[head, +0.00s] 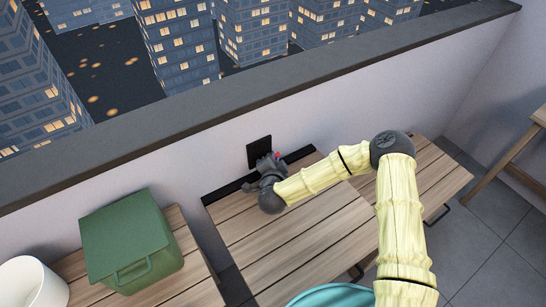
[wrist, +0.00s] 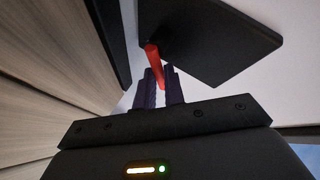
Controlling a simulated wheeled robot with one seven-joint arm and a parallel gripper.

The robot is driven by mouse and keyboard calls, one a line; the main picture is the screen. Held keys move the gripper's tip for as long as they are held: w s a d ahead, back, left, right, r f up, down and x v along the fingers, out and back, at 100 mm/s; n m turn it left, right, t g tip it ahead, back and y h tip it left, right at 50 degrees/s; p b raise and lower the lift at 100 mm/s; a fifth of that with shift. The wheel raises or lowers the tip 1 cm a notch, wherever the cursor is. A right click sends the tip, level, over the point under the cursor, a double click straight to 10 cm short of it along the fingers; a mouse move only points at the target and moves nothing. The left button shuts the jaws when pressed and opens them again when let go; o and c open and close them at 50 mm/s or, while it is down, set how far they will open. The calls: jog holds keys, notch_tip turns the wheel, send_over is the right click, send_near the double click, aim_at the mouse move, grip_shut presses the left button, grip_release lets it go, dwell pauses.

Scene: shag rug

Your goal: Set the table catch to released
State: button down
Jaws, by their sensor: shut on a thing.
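The table catch shows as a black plate (head: 257,151) on the pale wall with a red lever (head: 278,154). In the wrist view the plate (wrist: 222,38) is at upper right, and the red lever (wrist: 152,62) reaches from its edge down to my fingers. My gripper (head: 271,163) is at the catch, just above the table's wall edge; its dark fingers (wrist: 160,88) are shut on the lever's end. The wooden slatted table (head: 290,238) lies flat below. The lever's tip is hidden between the fingers, and my gripper covers part of the catch in the head view.
A green box (head: 130,240) and a white pot (head: 32,283) stand at left. A dark-topped parapet (head: 250,100) runs behind the table, with city buildings beyond. A wooden stand (head: 510,150) is at far right. The slatted tabletop is mostly bare, with my arm above it.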

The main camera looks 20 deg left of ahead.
jog(key=shift+f+m+g, duration=0.1)
jog(key=shift+m+g, duration=0.2)
jog(key=c, duration=1.8)
grip_release()
jog(key=shift+o, duration=0.2)
jog(key=shift+s, duration=0.1)
jog(key=v, duration=1.7)
jog(key=shift+d, duration=0.3)
